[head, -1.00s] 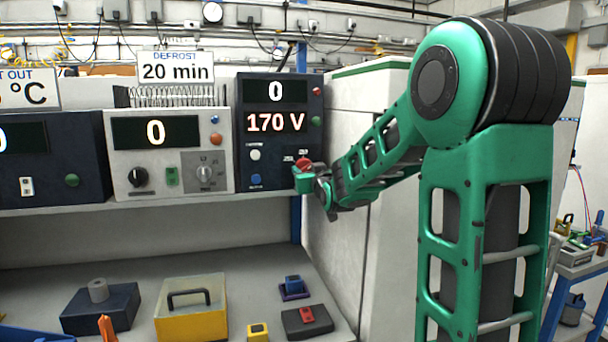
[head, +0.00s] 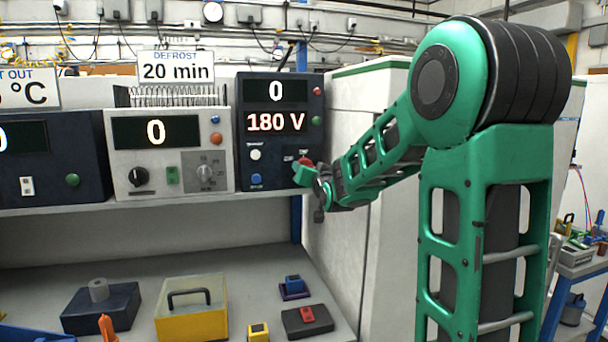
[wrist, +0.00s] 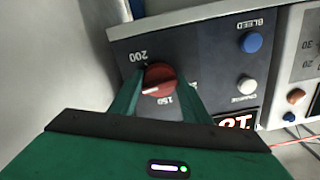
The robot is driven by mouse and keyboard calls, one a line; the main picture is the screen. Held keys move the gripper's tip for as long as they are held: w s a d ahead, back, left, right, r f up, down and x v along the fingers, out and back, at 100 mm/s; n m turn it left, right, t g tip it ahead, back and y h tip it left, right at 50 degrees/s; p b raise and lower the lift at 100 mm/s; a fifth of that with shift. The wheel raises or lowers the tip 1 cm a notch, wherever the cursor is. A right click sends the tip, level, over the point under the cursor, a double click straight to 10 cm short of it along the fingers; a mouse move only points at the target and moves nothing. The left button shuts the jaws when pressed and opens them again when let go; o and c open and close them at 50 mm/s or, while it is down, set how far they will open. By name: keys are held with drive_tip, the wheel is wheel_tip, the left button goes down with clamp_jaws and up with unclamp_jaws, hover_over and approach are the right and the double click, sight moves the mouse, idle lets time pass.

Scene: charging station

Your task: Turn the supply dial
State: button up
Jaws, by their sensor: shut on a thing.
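The supply unit (head: 244,158) is a dark box at the right end of the shelf. Its lower display (head: 276,122) reads 180 V and its upper display (head: 275,91) reads 0. The red supply dial (wrist: 160,79) with a white pointer shows in the wrist view, with marks 150 and 200 beside it. My gripper (wrist: 158,92) is shut on the dial, one green finger on each side. In the head view my gripper (head: 306,174) hides most of the dial.
A blue BLEED button (wrist: 251,42) and a white CHARGE button (wrist: 246,86) sit beside the dial. A grey unit (head: 150,181) stands to the left. Below are a yellow box (head: 190,324) and several small items on the bench. A white cabinet (head: 340,250) stands close on the right.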

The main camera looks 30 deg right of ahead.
drive_tip(key=shift+a+m, duration=0.15)
drive_tip(key=shift+m, duration=0.35)
drive_tip(key=o, duration=1)
drive_tip(key=shift+o, duration=0.2)
drive_tip(key=v, duration=1)
drive_tip(key=shift+s, duration=0.3)
drive_tip(key=shift+a, duration=0.1)
